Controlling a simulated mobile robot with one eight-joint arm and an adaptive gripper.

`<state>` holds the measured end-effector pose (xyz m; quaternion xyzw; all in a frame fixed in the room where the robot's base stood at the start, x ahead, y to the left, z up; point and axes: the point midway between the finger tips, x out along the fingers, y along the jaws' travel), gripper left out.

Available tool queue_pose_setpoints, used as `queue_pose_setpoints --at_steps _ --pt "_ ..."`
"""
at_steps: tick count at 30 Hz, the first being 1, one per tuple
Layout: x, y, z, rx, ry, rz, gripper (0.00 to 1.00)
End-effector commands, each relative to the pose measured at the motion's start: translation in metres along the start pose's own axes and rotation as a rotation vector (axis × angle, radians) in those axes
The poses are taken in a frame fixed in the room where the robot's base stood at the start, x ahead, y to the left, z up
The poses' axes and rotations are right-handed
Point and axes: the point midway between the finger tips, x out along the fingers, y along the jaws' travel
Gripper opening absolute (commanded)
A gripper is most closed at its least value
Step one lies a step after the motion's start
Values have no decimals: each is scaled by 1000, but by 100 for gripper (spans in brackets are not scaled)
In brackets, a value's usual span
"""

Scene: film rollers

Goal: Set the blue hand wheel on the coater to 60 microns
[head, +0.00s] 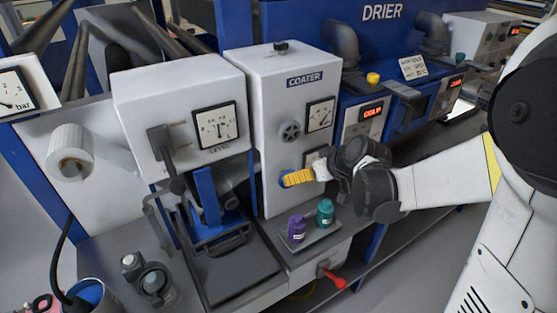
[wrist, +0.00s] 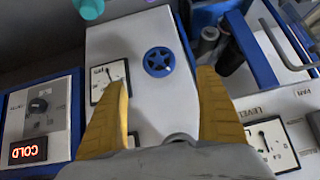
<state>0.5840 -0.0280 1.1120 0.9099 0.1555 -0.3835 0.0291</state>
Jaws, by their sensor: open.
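The coater (head: 277,82) is a white cabinet with a dark label. Its blue hand wheel (wrist: 158,62) shows whole in the wrist view, star-shaped, framed between my fingertips and a little beyond them. In the head view only a blue edge of it shows behind my fingers. My gripper (head: 288,180) has yellow fingers and is in front of the coater's lower face. In the wrist view my gripper (wrist: 165,77) is open with nothing between the fingers. Beside the blue wheel is a dial (wrist: 108,78), partly covered by a finger; its reading is too small to tell.
A grey hand wheel (head: 290,131) and another dial (head: 320,113) sit higher on the coater. A purple bottle (head: 297,228) and a teal bottle (head: 325,212) stand on a small tray below. A levered white cabinet (head: 185,95) stands left, the blue drier (head: 400,50) right.

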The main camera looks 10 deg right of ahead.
Motion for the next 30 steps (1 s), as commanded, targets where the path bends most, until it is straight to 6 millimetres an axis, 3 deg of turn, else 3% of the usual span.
queue_pose_setpoints --at_steps 5,18,30 --pt "18 2 0 -5 4 -3 83" --pt "98 2 0 -5 3 -2 83" --pt "110 1 -1 -3 3 -1 83"
